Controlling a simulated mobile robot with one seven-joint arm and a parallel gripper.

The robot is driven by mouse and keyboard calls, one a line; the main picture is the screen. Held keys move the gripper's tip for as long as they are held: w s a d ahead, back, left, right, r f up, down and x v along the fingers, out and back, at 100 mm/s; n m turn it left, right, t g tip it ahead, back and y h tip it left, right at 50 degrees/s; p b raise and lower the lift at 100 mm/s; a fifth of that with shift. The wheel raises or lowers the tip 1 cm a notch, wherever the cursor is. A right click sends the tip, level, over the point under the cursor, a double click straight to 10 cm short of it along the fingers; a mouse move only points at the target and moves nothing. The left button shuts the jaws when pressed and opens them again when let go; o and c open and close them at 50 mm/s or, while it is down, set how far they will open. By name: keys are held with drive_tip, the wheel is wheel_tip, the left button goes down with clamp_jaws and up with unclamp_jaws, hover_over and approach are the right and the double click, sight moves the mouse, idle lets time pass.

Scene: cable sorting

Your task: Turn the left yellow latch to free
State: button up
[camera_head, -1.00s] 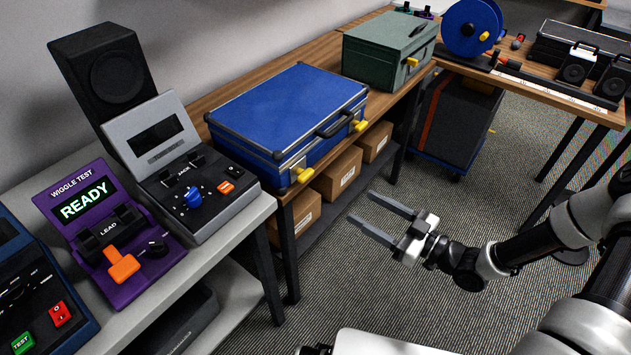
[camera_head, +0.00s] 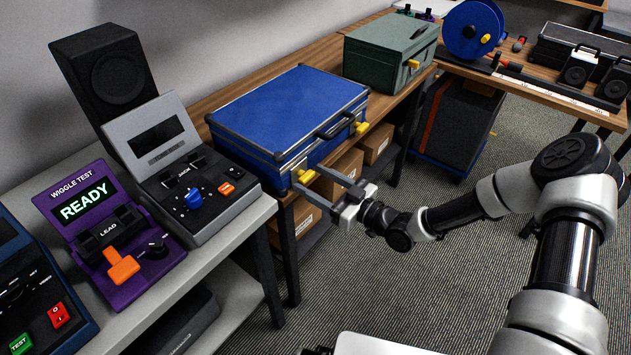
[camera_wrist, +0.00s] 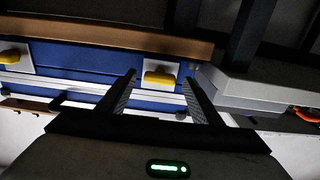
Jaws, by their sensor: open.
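The blue case (camera_head: 290,105) lies shut on the wooden bench, with two yellow latches on its front face. The left yellow latch (camera_head: 305,176) is at the case's near left corner. In the wrist view, which looks upside down, this latch (camera_wrist: 160,79) lies across the gap between my fingertips. The right yellow latch (camera_head: 360,127) is past the black handle, and it also shows at the left of the wrist view (camera_wrist: 12,56). My gripper (camera_head: 309,177) is open, its fingers on either side of the left latch. I cannot tell whether they touch it.
A grey bench with testers (camera_head: 195,190) stands close to the left of the case. Cardboard boxes (camera_head: 345,172) sit on the shelf below the bench edge, under my gripper. A green case (camera_head: 388,55) stands farther along. The carpet in front is clear.

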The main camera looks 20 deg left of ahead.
drive_tip(key=shift+c, duration=0.4)
drive_tip(key=c, duration=1)
drive_tip(key=shift+f+n+b, duration=0.1)
drive_tip(key=shift+n+b, duration=0.2)
drive_tip(key=shift+b, duration=0.15)
drive_tip(key=n+b, duration=0.1)
drive_tip(key=b, duration=0.1)
drive_tip(key=n+b, duration=0.2)
drive_tip(key=shift+f+n, duration=0.2)
drive_tip(key=shift+n, duration=0.1)
drive_tip(key=n+b, duration=0.7)
drive_tip(key=n, duration=0.1)
drive_tip(key=shift+r+b, duration=0.2)
drive_tip(key=shift+b, duration=0.15)
drive_tip(key=n, duration=0.5)
drive_tip(key=shift+n, duration=0.3)
